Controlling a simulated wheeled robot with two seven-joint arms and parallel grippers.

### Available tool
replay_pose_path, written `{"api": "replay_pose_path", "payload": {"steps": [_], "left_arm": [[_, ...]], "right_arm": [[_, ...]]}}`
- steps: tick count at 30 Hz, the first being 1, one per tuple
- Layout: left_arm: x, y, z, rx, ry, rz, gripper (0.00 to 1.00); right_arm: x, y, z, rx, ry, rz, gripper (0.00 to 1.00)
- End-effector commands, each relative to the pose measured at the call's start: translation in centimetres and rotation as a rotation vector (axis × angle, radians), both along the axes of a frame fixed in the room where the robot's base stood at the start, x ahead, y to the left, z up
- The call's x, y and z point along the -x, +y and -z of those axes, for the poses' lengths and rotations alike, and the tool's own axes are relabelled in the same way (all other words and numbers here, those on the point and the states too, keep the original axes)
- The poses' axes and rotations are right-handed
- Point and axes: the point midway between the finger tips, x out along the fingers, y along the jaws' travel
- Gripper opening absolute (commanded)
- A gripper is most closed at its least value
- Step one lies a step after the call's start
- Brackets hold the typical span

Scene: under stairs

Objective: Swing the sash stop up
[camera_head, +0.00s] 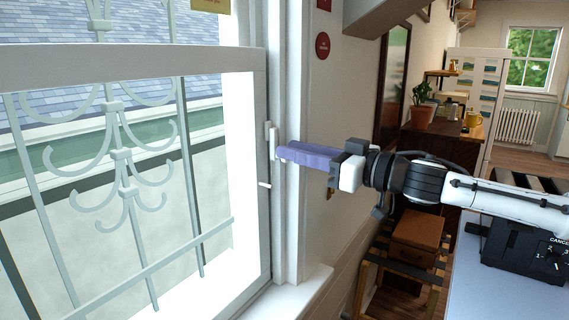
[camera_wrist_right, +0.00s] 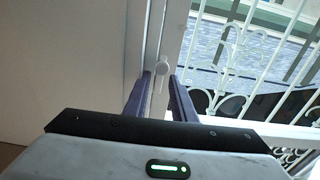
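The sash stop (camera_head: 273,138) is a small white piece on the white window frame, left of my right gripper's tips in the head view. In the right wrist view the sash stop (camera_wrist_right: 162,70) shows as a round pivot with a narrow lever, lying ahead between the fingertips. My right gripper (camera_head: 281,153) has purple fingers and reaches left to the frame. The wrist view shows its fingers (camera_wrist_right: 160,80) spread apart with a gap between them. I cannot tell whether a finger touches the stop. My left gripper is not in view.
The window sash (camera_head: 257,170) has a small white peg (camera_head: 264,185) below the stop. A metal grille (camera_head: 118,150) stands beyond the glass. The sill (camera_head: 290,298) is bare near the frame.

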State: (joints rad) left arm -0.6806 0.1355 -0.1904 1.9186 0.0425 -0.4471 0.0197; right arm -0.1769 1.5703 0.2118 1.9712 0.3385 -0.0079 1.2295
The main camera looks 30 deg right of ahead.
Motion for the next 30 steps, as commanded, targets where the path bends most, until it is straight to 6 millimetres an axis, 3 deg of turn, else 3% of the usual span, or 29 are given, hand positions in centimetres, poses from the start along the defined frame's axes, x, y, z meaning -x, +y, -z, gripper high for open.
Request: {"api": "replay_pose_path", "payload": {"steps": [1,7,11,12,22,30], "left_arm": [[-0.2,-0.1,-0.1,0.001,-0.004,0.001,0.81],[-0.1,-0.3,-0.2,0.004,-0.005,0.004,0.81],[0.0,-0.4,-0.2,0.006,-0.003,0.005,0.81],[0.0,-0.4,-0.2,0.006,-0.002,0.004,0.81],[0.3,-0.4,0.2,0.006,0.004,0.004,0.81],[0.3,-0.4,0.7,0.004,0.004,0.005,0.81]], "right_arm": [[0.0,0.0,1.8,-0.002,0.035,0.001,0.24],[0.0,0.0,1.7,-0.002,0.033,0.001,0.24],[0.0,0.0,1.7,-0.003,0.035,0.001,0.02],[0.0,0.0,1.7,-0.003,0.035,0.001,0.00],[0.1,0.2,1.9,-0.042,0.052,-0.001,0.00],[0.4,1.0,1.9,-0.197,0.116,-0.003,0.00]]}}
